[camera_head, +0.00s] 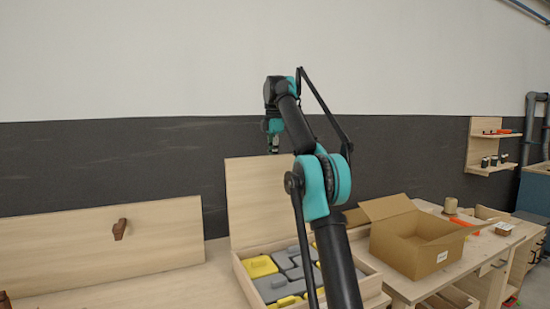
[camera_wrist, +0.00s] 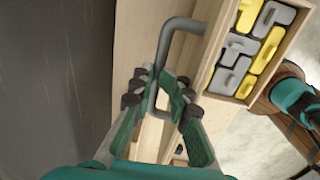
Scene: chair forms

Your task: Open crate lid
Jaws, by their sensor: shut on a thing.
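The wooden crate (camera_head: 241,277) stands on the bench with its lid (camera_head: 248,205) raised about upright at the back. Grey and yellow pieces (camera_head: 290,272) lie inside it; they also show at the upper right of the wrist view (camera_wrist: 246,48). My gripper (camera_head: 273,148) is at the lid's top edge in the head view, partly behind my arm. In the wrist view, my gripper (camera_wrist: 160,97) is shut around a grey bar handle (camera_wrist: 183,24) beside the pale wood. My arm hides the lid's right side and part of the crate.
A wooden panel with a brown handle (camera_head: 120,229) stands at the left. An open cardboard box (camera_head: 405,245) is on the bench to the right, with small items beyond it. A wall shelf (camera_head: 490,168) hangs at the far right. The dark wall is close behind the lid.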

